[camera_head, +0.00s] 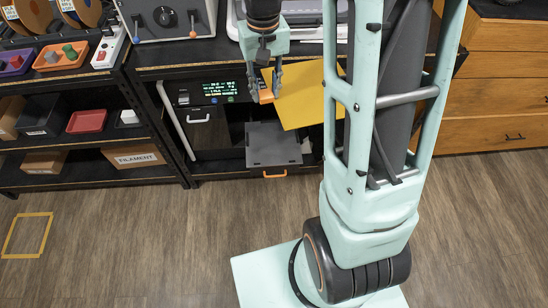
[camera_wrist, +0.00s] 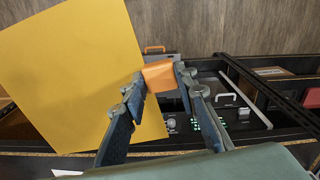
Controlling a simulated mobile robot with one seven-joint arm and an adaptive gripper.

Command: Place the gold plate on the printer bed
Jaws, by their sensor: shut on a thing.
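The gold plate (camera_head: 308,100) is a flat yellow sheet with an orange tab (camera_head: 266,96). My gripper (camera_head: 265,92) is shut on that tab and holds the plate in the air in front of the printer (camera_head: 222,87). In the wrist view the plate (camera_wrist: 75,75) fills the left side, and the fingers (camera_wrist: 160,84) close on its orange tab (camera_wrist: 159,75). The grey printer bed (camera_head: 272,148) sticks out of the printer, lower than the plate, with an orange handle at its front. My arm column hides the plate's right end.
The printer stands under a black bench (camera_head: 170,55). A shelf with bins (camera_head: 88,121) and boxes is at the left. Wooden drawers (camera_head: 503,85) stand at the right. The floor (camera_head: 150,230) in front is clear, with a yellow taped square (camera_head: 27,235) at the left.

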